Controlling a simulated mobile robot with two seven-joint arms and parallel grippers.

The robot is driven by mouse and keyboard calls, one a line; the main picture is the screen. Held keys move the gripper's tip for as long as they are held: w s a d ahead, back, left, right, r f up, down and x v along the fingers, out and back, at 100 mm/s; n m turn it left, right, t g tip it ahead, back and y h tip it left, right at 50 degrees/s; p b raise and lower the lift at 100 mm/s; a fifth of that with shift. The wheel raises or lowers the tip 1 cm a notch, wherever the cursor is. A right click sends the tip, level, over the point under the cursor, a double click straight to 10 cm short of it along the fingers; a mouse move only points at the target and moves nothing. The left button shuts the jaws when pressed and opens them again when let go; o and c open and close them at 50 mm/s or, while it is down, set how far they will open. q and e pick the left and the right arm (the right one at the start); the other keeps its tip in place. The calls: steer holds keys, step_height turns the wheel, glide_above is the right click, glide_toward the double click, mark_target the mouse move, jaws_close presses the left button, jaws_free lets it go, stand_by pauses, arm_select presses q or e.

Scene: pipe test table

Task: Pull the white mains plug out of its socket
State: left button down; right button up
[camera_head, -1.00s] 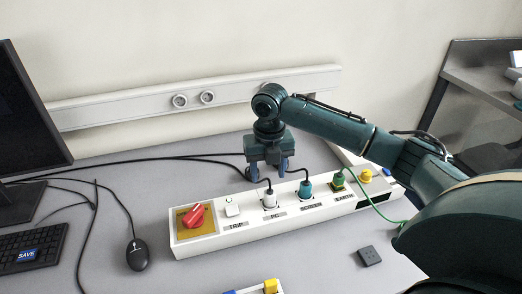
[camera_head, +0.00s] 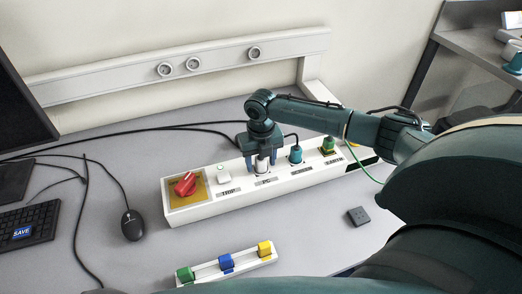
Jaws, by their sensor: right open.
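The white mains plug (camera_head: 262,165) stands upright in its socket over the PC label on the white power strip (camera_head: 230,199). My right gripper (camera_head: 262,163) points down over this plug, with its blue fingertips on either side of it. The jaws are open around the plug; whether a finger touches it I cannot tell. The gripper body hides the plug's top and part of its cable. My left gripper is not in view.
On the strip, a red rotary switch (camera_head: 186,184) is left of the plug, and a teal plug (camera_head: 295,155) and a green plug (camera_head: 328,145) are close on its right. A rail with coloured blocks (camera_head: 226,263) lies in front. A mouse (camera_head: 132,225) is at left.

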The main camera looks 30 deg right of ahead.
steer(key=shift+f, duration=0.25)
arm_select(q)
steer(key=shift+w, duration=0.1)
arm_select(e)
steer(key=shift+c, duration=0.5)
jaws_close()
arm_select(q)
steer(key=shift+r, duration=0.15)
arm_select(e)
steer(key=shift+r, duration=0.15)
stand_by(0.4)
